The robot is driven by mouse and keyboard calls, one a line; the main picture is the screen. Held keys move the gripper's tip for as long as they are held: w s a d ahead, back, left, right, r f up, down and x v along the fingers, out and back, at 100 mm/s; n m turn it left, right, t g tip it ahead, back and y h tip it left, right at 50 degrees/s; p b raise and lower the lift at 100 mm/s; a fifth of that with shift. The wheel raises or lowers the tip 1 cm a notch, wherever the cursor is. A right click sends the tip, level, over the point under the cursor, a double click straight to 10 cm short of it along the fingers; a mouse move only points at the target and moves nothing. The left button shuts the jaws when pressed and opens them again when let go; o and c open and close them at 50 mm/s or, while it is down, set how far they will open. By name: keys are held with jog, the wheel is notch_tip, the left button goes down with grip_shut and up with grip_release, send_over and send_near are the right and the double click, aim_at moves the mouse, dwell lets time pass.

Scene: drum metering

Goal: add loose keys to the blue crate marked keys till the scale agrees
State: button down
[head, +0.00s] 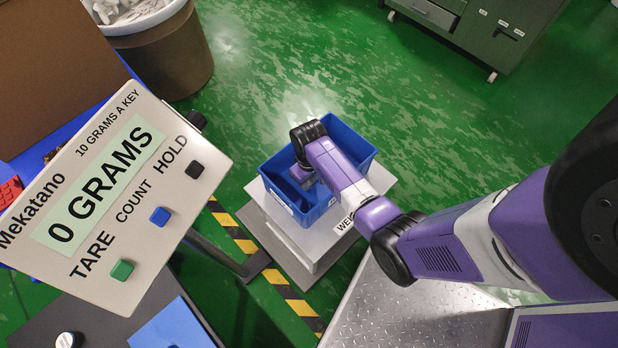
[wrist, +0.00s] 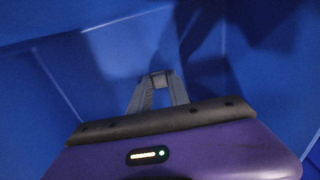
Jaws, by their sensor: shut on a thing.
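The blue crate (head: 318,209) stands on the pale weighing platform (head: 272,222), with a small label on its near left side. The readout (head: 98,187) shows 0 GRAMS and the words 10 GRAMS A KEY. My gripper (wrist: 160,80) reaches down inside the crate; blue walls surround it in the wrist view. Its fingertips come together on something small and greyish, probably a loose key, hardly visible between them. In the head view my own arm hides the fingers and part of the crate's inside. No keys show on the visible crate floor.
A brown drum (head: 170,58) at the upper left holds many white pieces (head: 125,10). A brown box (head: 55,70) is at the left. A dark green cabinet (head: 470,35) stands at the upper right. Striped floor tape (head: 297,303) runs by the scale. The green floor behind is clear.

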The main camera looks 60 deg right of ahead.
jog(key=shift+f, duration=0.4)
dwell(0.3)
jog(key=c, duration=1.1)
grip_release()
jog(key=shift+c, duration=0.2)
jog(key=shift+r+p, duration=0.65)
jog(key=shift+r, duration=3.3)
